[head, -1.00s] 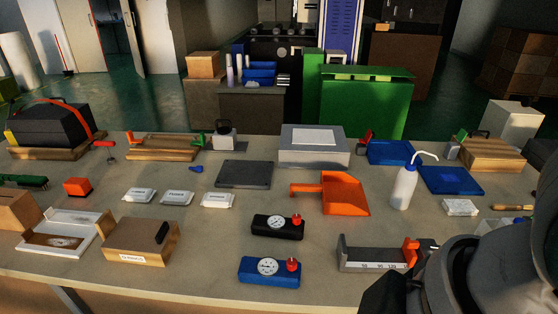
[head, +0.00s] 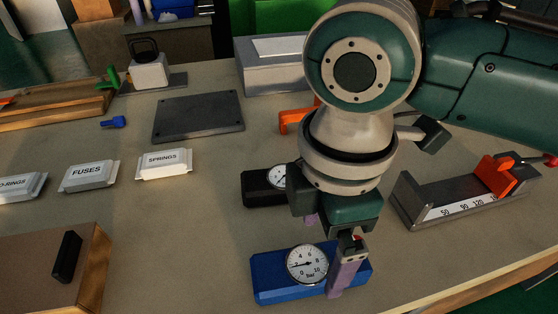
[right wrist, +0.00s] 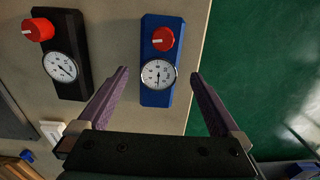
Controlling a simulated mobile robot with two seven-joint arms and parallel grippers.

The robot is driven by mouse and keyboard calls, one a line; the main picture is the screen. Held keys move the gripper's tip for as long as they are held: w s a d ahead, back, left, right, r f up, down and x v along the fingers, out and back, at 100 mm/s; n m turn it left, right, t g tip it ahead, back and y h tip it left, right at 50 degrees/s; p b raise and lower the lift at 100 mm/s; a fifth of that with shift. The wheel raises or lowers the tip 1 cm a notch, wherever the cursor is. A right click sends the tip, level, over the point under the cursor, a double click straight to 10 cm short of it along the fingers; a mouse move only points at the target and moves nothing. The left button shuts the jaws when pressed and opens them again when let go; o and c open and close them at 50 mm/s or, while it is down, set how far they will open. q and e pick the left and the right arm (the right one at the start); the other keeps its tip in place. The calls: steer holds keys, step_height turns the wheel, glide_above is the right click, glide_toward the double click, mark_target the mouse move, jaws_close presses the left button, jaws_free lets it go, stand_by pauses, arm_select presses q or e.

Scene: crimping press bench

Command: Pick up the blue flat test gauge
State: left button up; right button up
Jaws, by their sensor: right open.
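The blue flat test gauge (head: 272,284) lies on the bench near its front edge, with a round white dial marked bar. Its red knob is mostly hidden behind my right gripper in the head view. My right gripper (head: 327,256) is open and points down over the knob end of the gauge. In the right wrist view the blue gauge (right wrist: 157,98) shows whole, with its red knob and dial, between the two spread purple fingers of the gripper (right wrist: 158,74). The fingers look apart from it; their exact height above the bench is unclear. My left gripper is out of view.
A similar black gauge (head: 258,189) lies just behind the blue one, also in the right wrist view (right wrist: 72,86). A grey measuring fixture (head: 450,200) with an orange clamp stands to the right. White packets (head: 88,177) and a cardboard-coloured box (head: 35,255) are left.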

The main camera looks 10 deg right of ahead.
mark_target(315, 262)
steer(key=f+b, duration=0.1)
steer(key=f, duration=0.4)
steer(key=shift+a+f+b, duration=0.2)
steer(key=shift+f+b, duration=0.05)
steer(key=shift+b, duration=0.1)
steer(key=c, duration=0.5)
steer(key=shift+w+r, duration=0.1)
jaws_close()
